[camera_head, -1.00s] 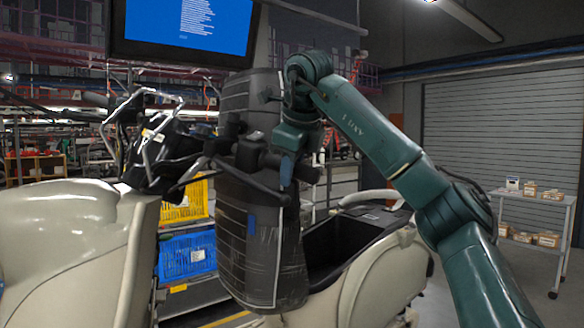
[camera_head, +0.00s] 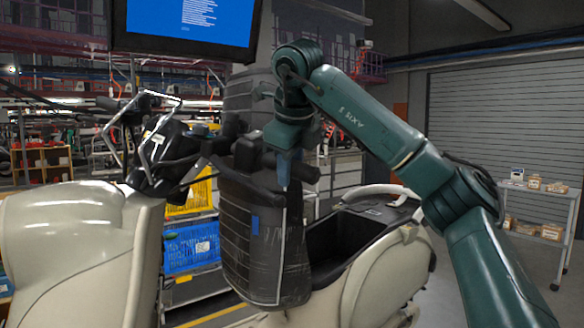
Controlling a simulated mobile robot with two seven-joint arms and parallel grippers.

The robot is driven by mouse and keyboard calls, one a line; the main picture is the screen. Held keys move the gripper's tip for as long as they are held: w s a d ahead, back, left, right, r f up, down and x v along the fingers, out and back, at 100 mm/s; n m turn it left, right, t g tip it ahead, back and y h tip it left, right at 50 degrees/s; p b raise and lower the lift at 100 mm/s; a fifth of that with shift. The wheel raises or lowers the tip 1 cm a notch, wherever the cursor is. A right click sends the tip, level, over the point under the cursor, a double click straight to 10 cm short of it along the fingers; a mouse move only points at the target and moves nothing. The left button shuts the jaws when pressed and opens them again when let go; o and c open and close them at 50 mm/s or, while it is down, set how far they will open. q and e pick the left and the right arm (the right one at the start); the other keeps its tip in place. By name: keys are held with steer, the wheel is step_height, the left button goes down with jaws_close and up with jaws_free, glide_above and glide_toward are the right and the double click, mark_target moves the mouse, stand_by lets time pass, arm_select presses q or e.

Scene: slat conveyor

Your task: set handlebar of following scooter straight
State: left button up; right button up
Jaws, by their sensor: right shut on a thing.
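The scooter's handlebar (camera_head: 246,158) is dark, with black grips and levers. It stands in front of a tall dark-wrapped column, at the middle of the head view. My right gripper (camera_head: 285,180) comes down from above at the handlebar's right part and is shut on it. A dark grip end shows just right of the fingers; the exact contact is partly hidden by the gripper. The handlebar looks slanted in the picture. My left gripper is not in view.
A metal-framed front part (camera_head: 150,140) stands at the left. Yellow (camera_head: 190,197) and blue (camera_head: 192,248) crates sit behind. A monitor (camera_head: 185,22) hangs above. A shelf cart (camera_head: 535,215) with boxes stands at the right, with clear floor before it.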

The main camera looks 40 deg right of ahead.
steer(key=shift+m+g, duration=0.4)
steer(key=a, duration=0.1)
steer(key=a+r, duration=0.1)
steer(key=s+a, duration=0.1)
steer(key=shift+s+a+r, duration=0.1)
steer(key=shift+a+r, duration=0.1)
steer(key=shift+r, duration=0.2)
steer(key=shift+s+a+r+m+g, duration=0.2)
steer(key=shift+a+r+m+g, duration=0.15)
steer(key=shift+a, duration=0.4)
steer(key=shift+s+a+r+m+g, duration=0.15)
steer(key=shift+s+a+r+m, duration=0.2)
steer(key=shift+a, duration=0.4)
steer(key=shift+w, duration=0.15)
steer(key=shift+r, duration=0.1)
steer(key=a, duration=0.1)
steer(key=a+r, duration=0.1)
steer(key=a+m+g, duration=0.1)
steer(key=shift+r+h, duration=0.25)
steer(key=shift+h, duration=0.05)
steer(key=shift+a+r, duration=0.1)
steer(key=shift+a, duration=0.05)
